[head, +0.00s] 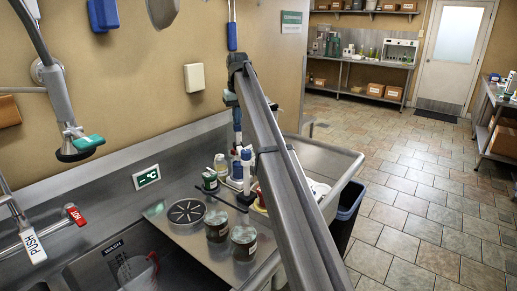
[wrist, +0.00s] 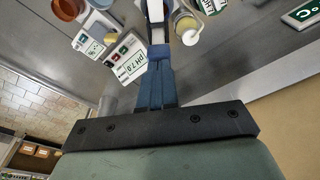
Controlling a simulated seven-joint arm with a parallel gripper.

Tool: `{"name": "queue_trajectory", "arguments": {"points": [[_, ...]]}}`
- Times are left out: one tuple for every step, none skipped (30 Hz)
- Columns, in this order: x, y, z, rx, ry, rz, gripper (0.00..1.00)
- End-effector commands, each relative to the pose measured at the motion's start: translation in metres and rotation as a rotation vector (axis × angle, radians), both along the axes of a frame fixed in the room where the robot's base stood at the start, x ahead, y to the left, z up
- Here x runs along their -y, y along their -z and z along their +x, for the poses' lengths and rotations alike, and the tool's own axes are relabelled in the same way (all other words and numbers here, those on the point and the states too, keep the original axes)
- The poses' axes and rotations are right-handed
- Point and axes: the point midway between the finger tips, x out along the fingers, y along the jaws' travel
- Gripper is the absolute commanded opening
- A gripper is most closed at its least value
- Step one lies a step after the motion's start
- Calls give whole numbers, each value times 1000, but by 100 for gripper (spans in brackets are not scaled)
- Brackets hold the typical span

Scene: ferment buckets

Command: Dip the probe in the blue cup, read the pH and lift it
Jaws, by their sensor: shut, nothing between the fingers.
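My gripper (wrist: 157,50) is shut, with its blue fingers together and nothing held between them. In the head view it hangs above the crowded steel counter, partly behind my arm. A white pH device (wrist: 126,60) with a label reading pH 7.0 and red and green buttons lies left of the fingertips in the wrist view. I cannot pick out the probe for certain. A blue cup is not clearly seen; small blue-topped items (head: 246,158) stand close below the gripper in the head view.
A clear jug (head: 138,272) sits in the sink at the front left. A yellowish jar (wrist: 187,28) stands right of the fingers. A dark bin (head: 347,205) is beside the counter.

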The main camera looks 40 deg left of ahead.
Motion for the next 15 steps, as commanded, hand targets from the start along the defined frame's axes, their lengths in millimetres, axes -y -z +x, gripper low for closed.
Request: {"name": "queue_trajectory", "arguments": {"points": [[0,2,0,0,0,0,0],[0,2,0,0,0,0,0],[0,3,0,0,0,0,0],[0,4,0,0,0,0,0],[0,5,0,0,0,0,0],[0,6,0,0,0,0,0],[0,6,0,0,0,0,0],[0,7,0,0,0,0,0],[0,8,0,0,0,0,0],[0,9,0,0,0,0,0],[0,9,0,0,0,0,0],[0,10,0,0,0,0,0],[0,11,0,0,0,0,0],[0,12,0,0,0,0,0],[0,13,0,0,0,0,0]]}}
